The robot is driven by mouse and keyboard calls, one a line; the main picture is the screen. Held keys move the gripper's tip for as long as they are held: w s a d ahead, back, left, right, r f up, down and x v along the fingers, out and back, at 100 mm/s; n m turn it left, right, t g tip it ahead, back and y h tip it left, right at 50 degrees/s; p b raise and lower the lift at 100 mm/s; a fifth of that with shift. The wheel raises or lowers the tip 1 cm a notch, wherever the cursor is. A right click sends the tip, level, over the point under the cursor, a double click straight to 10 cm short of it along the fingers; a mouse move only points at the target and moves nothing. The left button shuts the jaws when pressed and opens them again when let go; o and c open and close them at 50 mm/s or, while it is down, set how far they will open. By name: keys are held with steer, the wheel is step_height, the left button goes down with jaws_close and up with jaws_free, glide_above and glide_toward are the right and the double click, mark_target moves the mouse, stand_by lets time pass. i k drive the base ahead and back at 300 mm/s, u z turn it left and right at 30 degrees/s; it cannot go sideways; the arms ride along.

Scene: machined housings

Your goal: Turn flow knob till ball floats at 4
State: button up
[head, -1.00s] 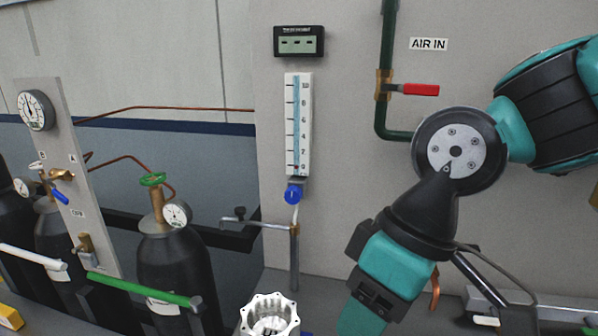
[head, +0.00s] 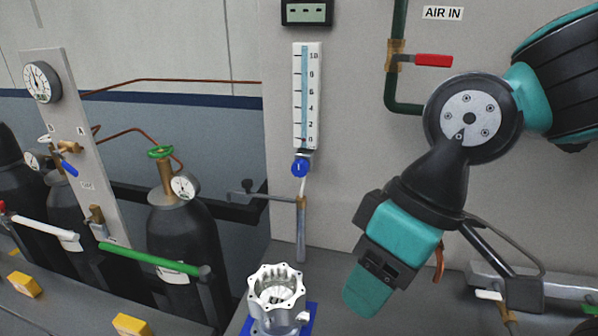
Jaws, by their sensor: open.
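The flow meter (head: 307,97) is a white upright scale on the grey panel, with a pale blue tube and numbers from 10 at the top to 0 at the bottom. The ball is too small to make out clearly; no ball shows at 4. The blue flow knob (head: 300,168) sits just under the meter, with nothing touching it. My gripper (head: 367,294), on the black and teal arm, is open, pointing down and left. It is to the right of and below the knob, well apart from it. Its fingertips are seen poorly from this side.
A machined housing (head: 278,296) stands on a blue base below the knob. A metal post (head: 301,230) with a side arm rises under the meter. A red-handled valve (head: 425,60) is on the green pipe. Gas cylinders (head: 178,235) stand at left. Open space lies between knob and arm.

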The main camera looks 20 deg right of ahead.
mark_target(300, 169)
steer(key=z, duration=0.05)
steer(key=k, duration=1.1)
steer(key=u, duration=1.05)
steer(key=i, duration=1.2)
steer(key=z, duration=0.35)
